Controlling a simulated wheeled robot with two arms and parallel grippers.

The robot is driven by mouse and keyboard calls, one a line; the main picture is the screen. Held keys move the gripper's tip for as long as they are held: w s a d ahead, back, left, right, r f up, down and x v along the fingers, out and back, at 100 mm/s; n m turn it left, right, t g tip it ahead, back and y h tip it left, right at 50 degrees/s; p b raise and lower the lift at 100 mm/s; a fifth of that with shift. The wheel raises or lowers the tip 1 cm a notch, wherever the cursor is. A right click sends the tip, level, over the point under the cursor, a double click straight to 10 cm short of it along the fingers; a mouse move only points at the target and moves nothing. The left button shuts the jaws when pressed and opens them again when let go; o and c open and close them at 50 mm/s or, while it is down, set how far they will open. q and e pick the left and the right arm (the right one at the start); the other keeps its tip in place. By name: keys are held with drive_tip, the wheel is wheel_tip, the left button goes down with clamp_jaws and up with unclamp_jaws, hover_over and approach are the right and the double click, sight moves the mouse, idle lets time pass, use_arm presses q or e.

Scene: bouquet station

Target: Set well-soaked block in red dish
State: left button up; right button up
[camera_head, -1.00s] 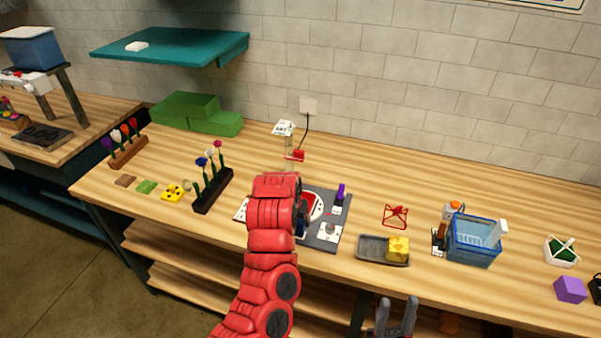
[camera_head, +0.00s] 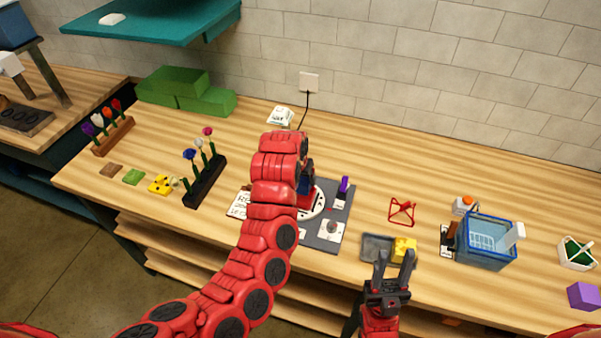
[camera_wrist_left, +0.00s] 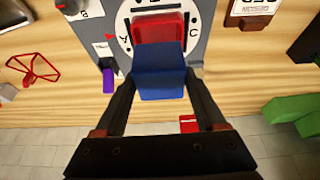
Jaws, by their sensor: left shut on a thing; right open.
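My left gripper (camera_wrist_left: 160,100) is shut on a blue block (camera_wrist_left: 161,72), holding it by its two sides. In the left wrist view the block overlaps the near part of the red dish (camera_wrist_left: 160,24); I cannot tell whether they touch. The dish sits on a white lettered disc (camera_wrist_left: 124,38) on a grey board. In the head view my left arm hides most of the dish, and a bit of the blue block (camera_head: 307,184) shows beside the wrist. My right gripper (camera_head: 391,262) is open at the front edge of a grey tray (camera_head: 375,246), just below a yellow block (camera_head: 404,249).
A purple upright piece (camera_head: 344,186) stands on the grey board (camera_head: 328,236). A red wire stand (camera_head: 401,211) and a blue basket (camera_head: 487,243) are to the right. A flower rack (camera_head: 204,181) and green blocks (camera_head: 184,91) are to the left. Bare wood lies behind the stand.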

use_arm(q)
drive_tip(key=shift+f, duration=0.35)
drive_tip(key=x, duration=0.2)
drive_tip(key=shift+s+a+f, duration=0.1)
drive_tip(key=shift+f, duration=0.35)
drive_tip(key=shift+s+f+b, duration=0.1)
drive_tip(key=shift+f+b, duration=0.15)
drive_tip(key=shift+b, duration=0.2)
drive_tip(key=shift+s+f, duration=0.2)
drive_tip(key=shift+f, duration=0.05)
clamp_jaws()
drive_tip(key=shift+w+f, duration=0.2)
drive_tip(key=shift+w, duration=0.1)
drive_tip(key=shift+s+r, duration=0.15)
drive_tip(key=shift+b, duration=0.3)
drive_tip(key=shift+f, duration=0.25)
